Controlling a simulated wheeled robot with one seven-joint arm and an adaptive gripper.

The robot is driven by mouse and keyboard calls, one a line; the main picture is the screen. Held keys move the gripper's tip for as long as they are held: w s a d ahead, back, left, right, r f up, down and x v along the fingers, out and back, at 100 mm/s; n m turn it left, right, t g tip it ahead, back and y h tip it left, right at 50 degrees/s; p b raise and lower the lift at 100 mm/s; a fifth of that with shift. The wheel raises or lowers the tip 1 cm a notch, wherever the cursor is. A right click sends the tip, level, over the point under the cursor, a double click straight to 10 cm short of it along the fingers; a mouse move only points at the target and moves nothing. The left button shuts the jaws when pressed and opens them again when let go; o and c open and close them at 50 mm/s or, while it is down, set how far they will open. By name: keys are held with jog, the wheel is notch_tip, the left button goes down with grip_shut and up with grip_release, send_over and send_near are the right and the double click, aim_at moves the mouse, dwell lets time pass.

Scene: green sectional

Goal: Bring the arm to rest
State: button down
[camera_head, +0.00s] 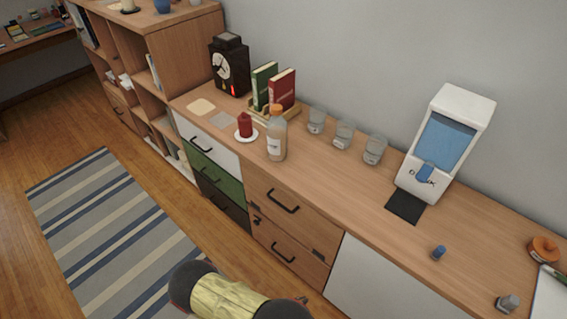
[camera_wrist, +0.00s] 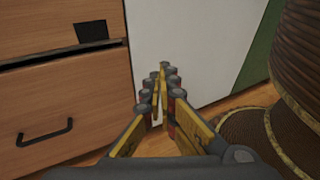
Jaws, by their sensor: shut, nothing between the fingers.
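My gripper (camera_wrist: 165,72) shows in the wrist view, its yellow and grey fingers shut with nothing between them. It points toward the lower front of the sideboard, near a plain white panel (camera_wrist: 178,35) and a wooden drawer (camera_wrist: 60,110) with a black handle. I cannot tell how far it is from them. In the head view, a yellow and black part of my arm (camera_head: 225,297) shows low in front of the sideboard. The gripper itself is mostly hidden there.
The sideboard (camera_head: 335,185) holds a bottle (camera_head: 277,138), a red candle (camera_head: 245,125), books (camera_head: 281,90), glasses (camera_head: 344,134) and a white dispenser (camera_head: 462,109). A striped rug (camera_head: 110,220) lies at left. A brown ribbed object (camera_wrist: 292,75) stands close at right in the wrist view.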

notch_tip(320, 180, up, 34)
jog(key=a+m+g+y+p, duration=0.2)
jog(key=m+g+y, duration=0.7)
jog(key=m, duration=0.5)
jog(key=s+d+r+m+t+y+p, duration=0.1)
jog(key=d+r+m+t, duration=0.3)
jog(key=r, duration=1)
jog(key=s+d+r+m+t+y+p, duration=0.1)
jog(key=d+r+m+t+y, duration=0.3)
jog(key=d+r, duration=0.7)
notch_tip(320, 180, up, 3)
jog(key=shift+s+r+m+t, duration=0.2)
jog(key=shift+s+m+t, duration=0.2)
jog(key=shift+s+m, duration=0.3)
jog(key=c, duration=2.6)
grip_release()
jog(key=shift+s, duration=0.1)
